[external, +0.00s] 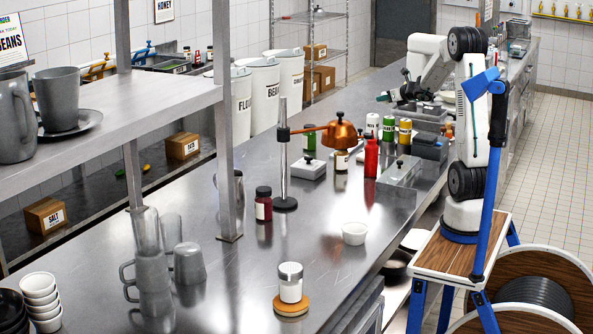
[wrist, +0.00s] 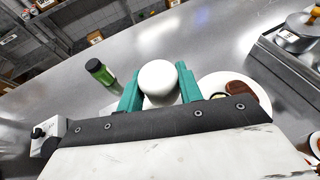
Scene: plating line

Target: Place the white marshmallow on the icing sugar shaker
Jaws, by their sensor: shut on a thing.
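My gripper (wrist: 160,88) has teal fingers shut on the white marshmallow (wrist: 157,76), which looks round and smooth in the wrist view. In the external view my gripper (external: 383,97) is at the far end of the steel counter, teal tips pointing left; the marshmallow cannot be made out there. A jar with white contents and a grey lid (external: 290,283) stands upright on a round wooden coaster near the front of the counter. It looks like the icing sugar shaker, but I cannot read a label. It is far from my gripper.
Counter around the front jar is mostly clear.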

